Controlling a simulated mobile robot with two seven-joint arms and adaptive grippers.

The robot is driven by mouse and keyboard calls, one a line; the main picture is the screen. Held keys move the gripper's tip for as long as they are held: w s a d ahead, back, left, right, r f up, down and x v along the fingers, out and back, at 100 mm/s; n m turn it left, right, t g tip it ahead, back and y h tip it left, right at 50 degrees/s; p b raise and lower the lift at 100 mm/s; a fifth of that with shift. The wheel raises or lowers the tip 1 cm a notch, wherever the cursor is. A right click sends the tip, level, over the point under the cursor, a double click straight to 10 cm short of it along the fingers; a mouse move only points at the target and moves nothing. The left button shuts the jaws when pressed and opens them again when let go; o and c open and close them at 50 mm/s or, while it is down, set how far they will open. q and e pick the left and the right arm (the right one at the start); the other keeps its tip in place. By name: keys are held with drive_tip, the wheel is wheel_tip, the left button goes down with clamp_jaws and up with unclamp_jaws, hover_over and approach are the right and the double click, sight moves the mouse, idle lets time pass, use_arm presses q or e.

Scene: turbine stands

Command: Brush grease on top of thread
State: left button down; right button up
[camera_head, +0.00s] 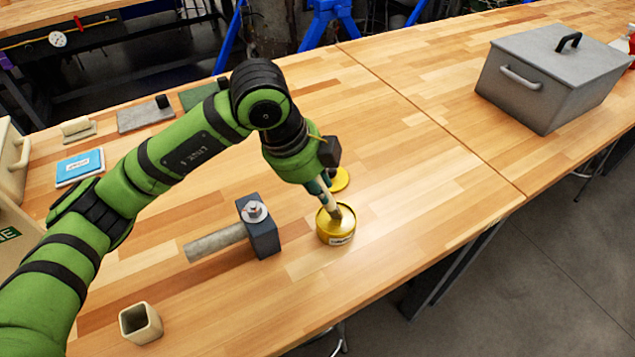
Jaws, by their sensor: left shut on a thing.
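My left gripper (320,184) is shut on a brush (328,200) with a pale handle, tilted downward. The brush's lower end is inside the open yellow grease tin (336,238), which stands upright on the table. The tin's yellow lid (341,179) lies behind it, partly hidden by the gripper. Left of the tin is a dark block (262,235) with a grey cylinder (215,243) extending left from it. A silver threaded piece with a nut or washer (254,211) sits on top of the block. My right gripper is not in view.
A grey lidded metal box (545,82) stands at the back right of the wooden table (430,150). A beige square cup (140,323) is at the front left. A blue booklet (80,167) and flat plates (143,115) lie at the left. The table's middle is clear.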

use_arm(q)
drive_tip(key=shift+r+p, duration=2.05)
drive_tip(key=shift+r, duration=1.45)
drive_tip(key=shift+f, duration=0.1)
